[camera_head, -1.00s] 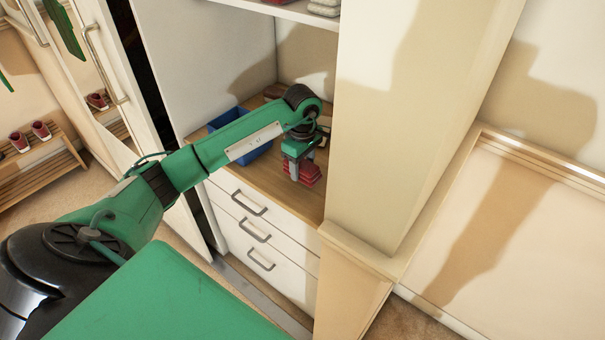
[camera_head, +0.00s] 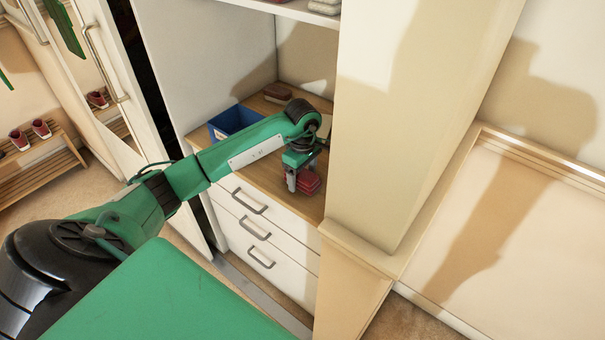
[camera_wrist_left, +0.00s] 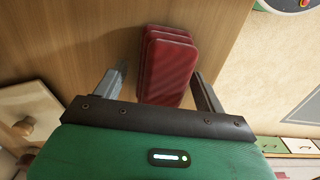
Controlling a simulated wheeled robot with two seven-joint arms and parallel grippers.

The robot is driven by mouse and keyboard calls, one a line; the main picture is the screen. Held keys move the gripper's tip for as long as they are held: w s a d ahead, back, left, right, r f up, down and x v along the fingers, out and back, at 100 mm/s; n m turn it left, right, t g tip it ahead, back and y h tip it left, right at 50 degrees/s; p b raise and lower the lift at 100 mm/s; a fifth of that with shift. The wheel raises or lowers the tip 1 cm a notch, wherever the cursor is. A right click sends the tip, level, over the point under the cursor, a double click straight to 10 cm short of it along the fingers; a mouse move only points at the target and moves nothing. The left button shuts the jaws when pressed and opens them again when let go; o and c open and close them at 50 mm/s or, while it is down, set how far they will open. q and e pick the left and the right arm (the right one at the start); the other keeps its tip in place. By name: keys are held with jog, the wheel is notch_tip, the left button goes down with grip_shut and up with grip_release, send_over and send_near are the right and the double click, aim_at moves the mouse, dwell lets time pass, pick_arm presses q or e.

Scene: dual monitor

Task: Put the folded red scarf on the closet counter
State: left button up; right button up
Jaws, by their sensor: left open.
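The folded red scarf (camera_head: 308,182) lies on the wooden closet counter (camera_head: 262,180), near its front right part. In the left wrist view the scarf (camera_wrist_left: 168,66) shows as a stack of red folds on the wood. My left gripper (camera_head: 298,182) is open just above and beside the scarf. In the left wrist view its two fingers (camera_wrist_left: 160,90) stand apart, one to each side of the scarf's near end, with gaps between them and the cloth. The gripper hides part of the scarf in the head view. My right gripper is not in view.
A blue bin (camera_head: 234,121) stands on the counter to the left. A brown item (camera_head: 277,92) lies at the back. A closet side panel (camera_head: 400,120) rises right of the counter. White drawers (camera_head: 255,228) are below. Bare counter lies between bin and scarf.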

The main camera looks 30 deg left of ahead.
aim_at(303, 171)
pick_arm(q)
jog(key=shift+r, duration=0.25)
notch_tip(303, 171, up, 4)
jog(key=shift+r+b, duration=0.1)
jog(key=shift+b, duration=0.2)
notch_tip(303, 171, up, 6)
jog(key=shift+r+b, duration=0.1)
jog(key=shift+b, duration=0.35)
jog(key=shift+r, duration=0.75)
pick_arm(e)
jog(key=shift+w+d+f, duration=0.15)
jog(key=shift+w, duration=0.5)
